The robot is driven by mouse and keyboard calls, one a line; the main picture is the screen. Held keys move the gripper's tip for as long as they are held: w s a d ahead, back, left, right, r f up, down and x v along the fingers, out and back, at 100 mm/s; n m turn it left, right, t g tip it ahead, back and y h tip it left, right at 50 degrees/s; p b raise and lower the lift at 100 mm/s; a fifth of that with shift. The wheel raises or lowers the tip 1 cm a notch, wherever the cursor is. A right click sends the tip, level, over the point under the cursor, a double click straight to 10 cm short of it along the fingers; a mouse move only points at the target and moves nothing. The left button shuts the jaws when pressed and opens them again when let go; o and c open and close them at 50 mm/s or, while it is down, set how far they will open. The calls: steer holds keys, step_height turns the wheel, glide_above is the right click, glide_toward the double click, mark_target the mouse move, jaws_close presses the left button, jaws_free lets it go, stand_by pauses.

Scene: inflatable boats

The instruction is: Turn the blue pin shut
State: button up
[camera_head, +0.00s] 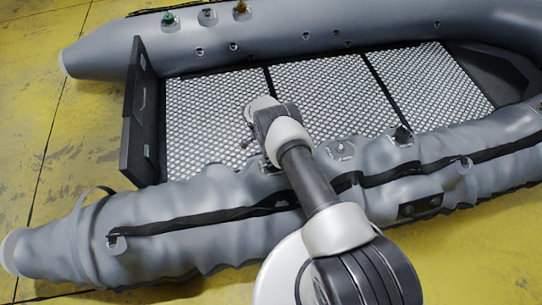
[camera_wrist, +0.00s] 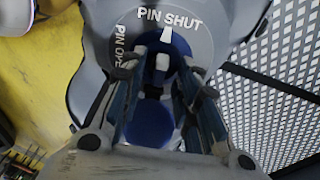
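In the wrist view, the blue pin (camera_wrist: 162,64) stands in a round blue recess between my fingertips. A grey collar around it (camera_wrist: 207,38) carries the words "PIN SHUT" and a partly hidden "PIN OPE…". A white pointer mark (camera_wrist: 166,36) lies just below "PIN SHUT". My gripper (camera_wrist: 161,68) has its dark fingers on either side of the pin, with gaps seeming to show; it looks open. A blue round piece (camera_wrist: 151,122) shows between the fingers, nearer the palm. In the head view my arm hides the gripper and this pin.
The grey boat's near tube (camera_head: 60,240) looks wrinkled, with a black strap along it. The patterned floor (camera_head: 210,120) and black transom board (camera_head: 140,110) lie beyond. The far tube bears green (camera_head: 168,19), grey (camera_head: 207,16) and orange (camera_head: 241,7) fittings. Yellow ground surrounds the boat.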

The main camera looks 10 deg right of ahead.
steer(key=v, duration=1.2)
stand_by(0.4)
